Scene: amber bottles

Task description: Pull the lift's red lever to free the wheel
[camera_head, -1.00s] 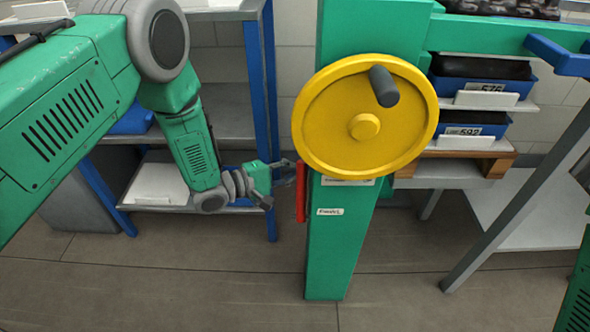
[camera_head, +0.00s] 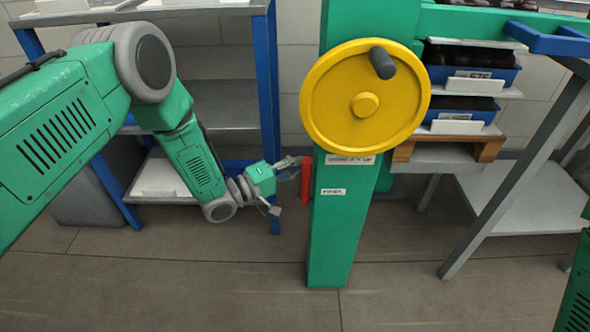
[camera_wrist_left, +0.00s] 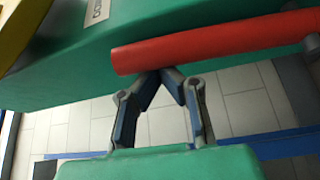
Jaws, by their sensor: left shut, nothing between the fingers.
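The red lever (camera_head: 306,182) is a short bar at the left side of the lift's green column (camera_head: 335,235), below the yellow wheel (camera_head: 365,95). The wheel has a dark grey handle (camera_head: 382,62) near its top. My left gripper (camera_head: 302,163) is beside the lever's upper part, from the left. In the left wrist view the red lever (camera_wrist_left: 215,42) runs across, and my left gripper (camera_wrist_left: 165,70) is shut and empty, its tips meeting at the lever's edge; I cannot tell whether they touch it. My right gripper is not in view.
A blue-framed grey shelf (camera_head: 225,120) stands behind my left arm. Blue bins (camera_head: 470,75) with dark contents sit on shelves right of the column. A grey-legged table (camera_head: 525,165) stands at the right. The floor in front of the column is clear.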

